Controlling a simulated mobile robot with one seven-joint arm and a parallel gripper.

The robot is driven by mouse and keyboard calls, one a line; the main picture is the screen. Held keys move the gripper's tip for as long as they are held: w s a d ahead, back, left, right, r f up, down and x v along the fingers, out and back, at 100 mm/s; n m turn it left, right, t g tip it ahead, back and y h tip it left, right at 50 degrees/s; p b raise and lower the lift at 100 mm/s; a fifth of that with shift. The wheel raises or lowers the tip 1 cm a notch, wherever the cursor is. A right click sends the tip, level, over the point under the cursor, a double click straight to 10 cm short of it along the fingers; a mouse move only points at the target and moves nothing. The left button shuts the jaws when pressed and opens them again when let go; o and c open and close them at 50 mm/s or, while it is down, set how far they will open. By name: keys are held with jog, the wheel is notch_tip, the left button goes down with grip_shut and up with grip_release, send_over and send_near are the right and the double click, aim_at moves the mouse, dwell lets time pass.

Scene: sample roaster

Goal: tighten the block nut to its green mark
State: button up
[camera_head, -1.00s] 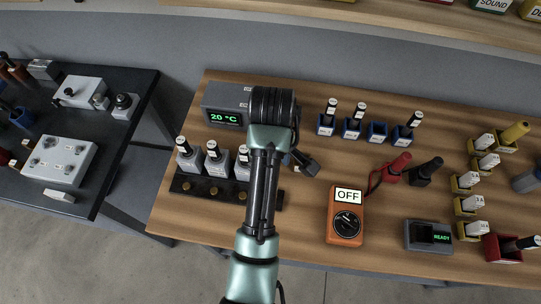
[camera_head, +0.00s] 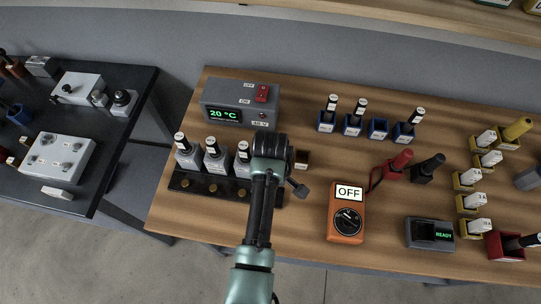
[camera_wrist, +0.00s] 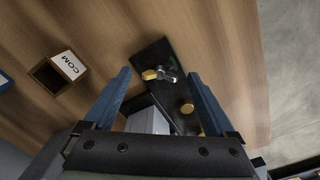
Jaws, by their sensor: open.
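In the wrist view, a dark bar (camera_wrist: 150,55) carries a brass knob with a grey metal arm (camera_wrist: 150,74), which I take for the block nut, and a plain brass knob (camera_wrist: 187,107). A faint green spot shows on the bar near the grey arm; I cannot tell the gap between them. My gripper (camera_wrist: 158,75) is open and empty, its two blue fingers on either side of the nut in the picture, apparently above it.
A small open box labelled COM (camera_wrist: 47,84) stands to the left in the wrist view. An orange meter reading OFF (camera_head: 346,226) sits to the right.

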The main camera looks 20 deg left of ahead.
jog(key=c, duration=1.4)
